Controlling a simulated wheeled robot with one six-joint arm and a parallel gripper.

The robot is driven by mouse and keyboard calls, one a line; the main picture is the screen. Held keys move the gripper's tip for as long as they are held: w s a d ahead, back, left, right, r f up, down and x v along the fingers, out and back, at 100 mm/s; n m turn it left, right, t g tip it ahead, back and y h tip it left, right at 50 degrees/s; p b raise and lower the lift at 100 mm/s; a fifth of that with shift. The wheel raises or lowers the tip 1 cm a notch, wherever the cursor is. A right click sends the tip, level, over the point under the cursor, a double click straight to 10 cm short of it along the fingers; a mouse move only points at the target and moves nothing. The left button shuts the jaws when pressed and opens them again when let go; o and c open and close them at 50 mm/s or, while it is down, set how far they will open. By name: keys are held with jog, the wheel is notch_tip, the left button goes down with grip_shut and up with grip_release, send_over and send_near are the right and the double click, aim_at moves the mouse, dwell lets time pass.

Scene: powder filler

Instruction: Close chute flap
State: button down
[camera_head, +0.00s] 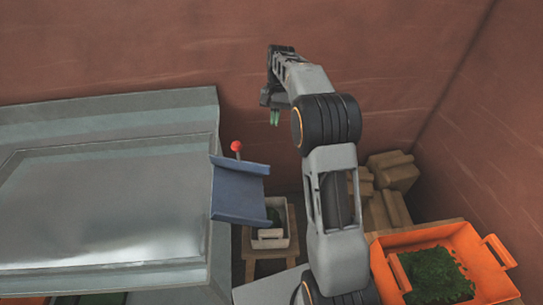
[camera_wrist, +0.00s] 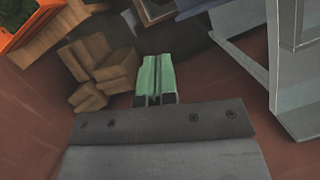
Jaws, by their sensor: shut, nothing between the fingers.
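The blue chute flap (camera_head: 240,191) sticks out to the right from the side of the grey machine (camera_head: 165,262) in the head view, sloping slightly downward. A red ball knob (camera_head: 236,146) stands just behind its upper edge. My gripper (camera_head: 274,117) is up and to the right of the flap, near the back wall, apart from it. In the wrist view, the green fingers of my gripper (camera_wrist: 155,80) are together with nothing between them. A bluish piece at the top of the wrist view may be the flap; I cannot tell.
A small white box (camera_head: 271,236) with green contents stands on a wooden stool (camera_head: 249,262) below the flap. An orange crate (camera_head: 385,268) with green powder is at lower right. Cardboard boxes (camera_wrist: 112,70) are stacked by the wall. The space right of the knob is clear.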

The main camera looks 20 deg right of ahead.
jog(key=w+f, duration=0.2)
jog(key=g, duration=0.1)
send_near(269, 170)
notch_tip(269, 170, down, 6)
jog(key=w+d, duration=0.2)
jog(key=shift+s+a+r+m+y+p, duration=0.1)
jog(key=shift+s+a+m+y+p, duration=0.15)
jog(key=shift+s+a, duration=0.35)
jog(key=shift+s+a+r+m+y+p, duration=0.15)
jog(key=shift+s+a+p, duration=0.25)
jog(key=shift+s, duration=0.3)
jog(key=shift+s+a+f, duration=0.1)
